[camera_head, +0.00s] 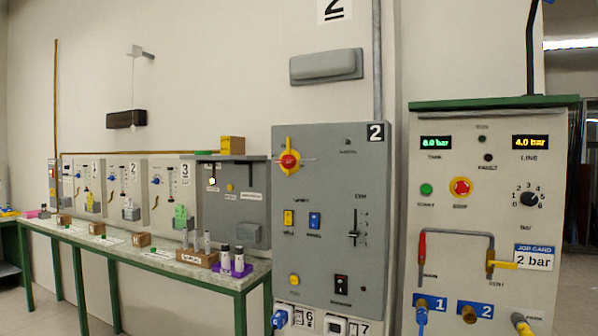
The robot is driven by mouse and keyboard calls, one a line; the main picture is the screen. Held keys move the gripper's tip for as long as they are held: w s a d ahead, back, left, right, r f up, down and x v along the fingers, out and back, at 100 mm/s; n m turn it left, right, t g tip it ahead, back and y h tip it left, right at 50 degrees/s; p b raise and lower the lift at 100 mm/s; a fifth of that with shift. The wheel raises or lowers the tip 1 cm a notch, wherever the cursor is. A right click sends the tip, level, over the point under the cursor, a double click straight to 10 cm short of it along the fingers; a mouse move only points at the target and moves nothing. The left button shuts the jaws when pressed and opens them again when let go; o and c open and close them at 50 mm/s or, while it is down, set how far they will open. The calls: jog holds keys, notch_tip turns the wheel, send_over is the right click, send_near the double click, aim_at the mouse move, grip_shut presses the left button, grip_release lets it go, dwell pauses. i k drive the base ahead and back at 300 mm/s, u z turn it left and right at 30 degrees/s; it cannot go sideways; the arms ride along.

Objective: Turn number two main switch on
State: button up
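The main switch (289,160) is a red rotary knob with yellow parts, at the upper left of the grey cabinet (330,270) marked with a black "2" plate (376,132). Its yellow piece looks roughly upright, and small markings beside it are too small to read. A dark round lamp (348,142) at the cabinet's upper right looks unlit. My gripper is not in view.
At right stands a green-topped test cabinet (425,160) with lit displays, a red stop button (461,187) and hoses. At left, a long green bench (150,262) carries bottles and wooden blocks below numbered panels. Nothing stands in front of the main switch.

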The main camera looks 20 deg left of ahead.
aim_at(289, 162)
jog(key=k, duration=0.5)
jog(key=u, duration=1.95)
jog(key=i, duration=1.55)
jog(key=z, duration=1.35)
